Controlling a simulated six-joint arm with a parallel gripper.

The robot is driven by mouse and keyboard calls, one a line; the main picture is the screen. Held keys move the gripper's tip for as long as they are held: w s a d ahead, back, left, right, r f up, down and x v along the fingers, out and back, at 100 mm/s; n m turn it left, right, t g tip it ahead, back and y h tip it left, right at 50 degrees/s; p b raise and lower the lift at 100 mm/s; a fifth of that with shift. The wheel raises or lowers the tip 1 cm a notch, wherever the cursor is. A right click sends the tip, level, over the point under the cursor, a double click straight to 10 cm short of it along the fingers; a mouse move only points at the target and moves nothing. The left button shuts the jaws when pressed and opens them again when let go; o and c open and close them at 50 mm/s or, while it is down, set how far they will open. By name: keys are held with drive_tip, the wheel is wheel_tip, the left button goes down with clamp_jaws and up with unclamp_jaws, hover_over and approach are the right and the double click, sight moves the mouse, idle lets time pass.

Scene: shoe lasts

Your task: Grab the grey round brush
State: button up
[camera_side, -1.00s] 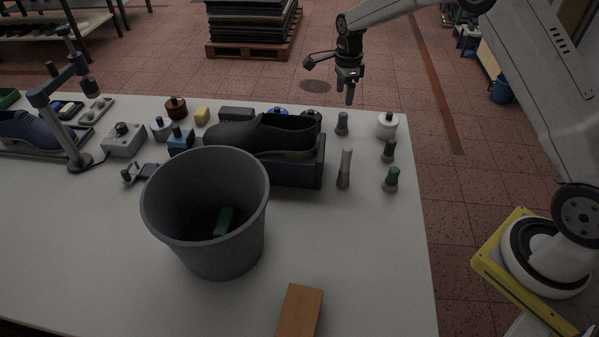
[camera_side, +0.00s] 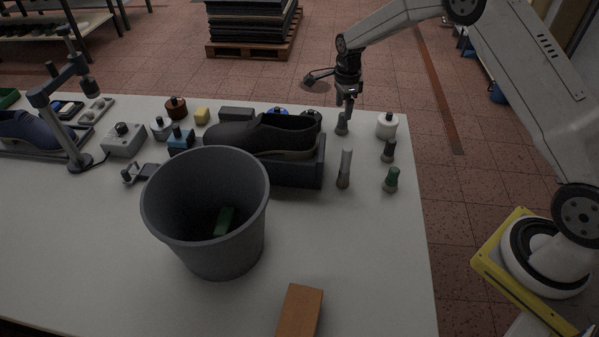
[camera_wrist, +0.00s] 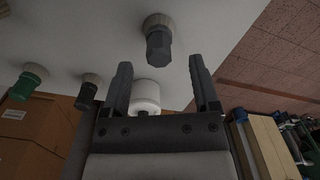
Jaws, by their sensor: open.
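The grey round brush (camera_side: 342,125) stands upright near the far right edge of the white table. In the wrist view its dark grey handle (camera_wrist: 158,46) points toward the camera, with a pale tan base behind it. My gripper (camera_side: 348,108) is just above the brush in the side view. In the wrist view my gripper (camera_wrist: 160,68) is open and empty, and the brush handle lies just beyond the gap between its fingertips. I cannot tell whether a finger touches it.
A white jar (camera_side: 387,126), a black brush (camera_side: 388,151) and a green brush (camera_side: 391,180) stand nearby. A taller brush (camera_side: 345,168), a dark shoe (camera_side: 262,135) on a block, and a grey bin (camera_side: 212,250) stand nearer the camera. Open table lies at front right.

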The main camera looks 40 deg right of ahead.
sight(343, 114)
drive_tip(key=shift+s+f, duration=0.1)
drive_tip(key=shift+f, duration=1.7)
clamp_jaws()
